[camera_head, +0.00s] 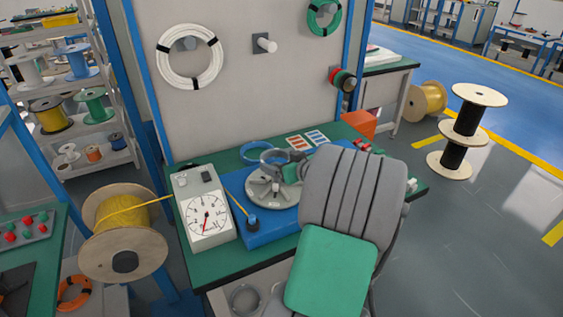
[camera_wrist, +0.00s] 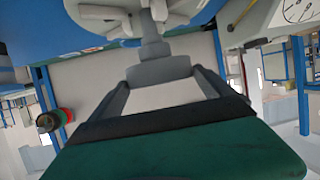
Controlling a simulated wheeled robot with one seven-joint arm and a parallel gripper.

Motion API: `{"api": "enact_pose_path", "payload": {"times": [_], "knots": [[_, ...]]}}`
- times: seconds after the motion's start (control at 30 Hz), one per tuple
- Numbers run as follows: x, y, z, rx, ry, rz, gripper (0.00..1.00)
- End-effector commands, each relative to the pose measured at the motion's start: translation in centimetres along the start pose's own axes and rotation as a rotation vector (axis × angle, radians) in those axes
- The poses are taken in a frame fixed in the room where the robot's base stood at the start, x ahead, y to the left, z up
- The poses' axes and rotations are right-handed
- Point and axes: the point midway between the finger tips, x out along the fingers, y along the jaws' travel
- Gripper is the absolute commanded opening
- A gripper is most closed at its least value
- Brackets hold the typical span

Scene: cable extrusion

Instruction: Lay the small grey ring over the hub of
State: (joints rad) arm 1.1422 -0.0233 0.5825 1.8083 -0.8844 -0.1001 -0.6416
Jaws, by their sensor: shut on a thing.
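A small grey ring (camera_head: 273,164) shows in the head view, just above the far side of a pale round disc (camera_head: 262,196) with a raised hub (camera_head: 275,187). My gripper (camera_head: 291,172) comes in from the right over the disc and is shut on the ring's right side. The ring looks apart from the hub, but the gap is hard to judge. In the wrist view, my gripper (camera_wrist: 152,48) reaches toward the pale spoked disc (camera_wrist: 110,12) at the top edge. The ring cannot be clearly made out there, and my fingers hide part of the disc.
The disc sits on a blue base (camera_head: 262,230) on a green bench (camera_head: 222,267). A dial gauge box (camera_head: 205,210) stands left of it. A yellow cable (camera_head: 238,204) runs toward the base. A blue ring (camera_head: 254,149) lies behind. A board with pegs (camera_head: 240,90) rises at the back.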

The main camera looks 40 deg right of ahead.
Motion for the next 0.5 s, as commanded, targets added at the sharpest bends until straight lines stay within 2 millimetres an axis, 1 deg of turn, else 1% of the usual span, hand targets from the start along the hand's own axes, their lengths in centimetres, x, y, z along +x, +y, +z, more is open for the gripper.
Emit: {"api": "enact_pose_path", "payload": {"times": [0.1, 0.5], "knots": [[0.3, 0.0, 0.6, 0.000, 0.000, 0.000, 0.46], [0.8, 0.0, 2.0, 0.000, 0.000, 0.000, 0.46]]}}
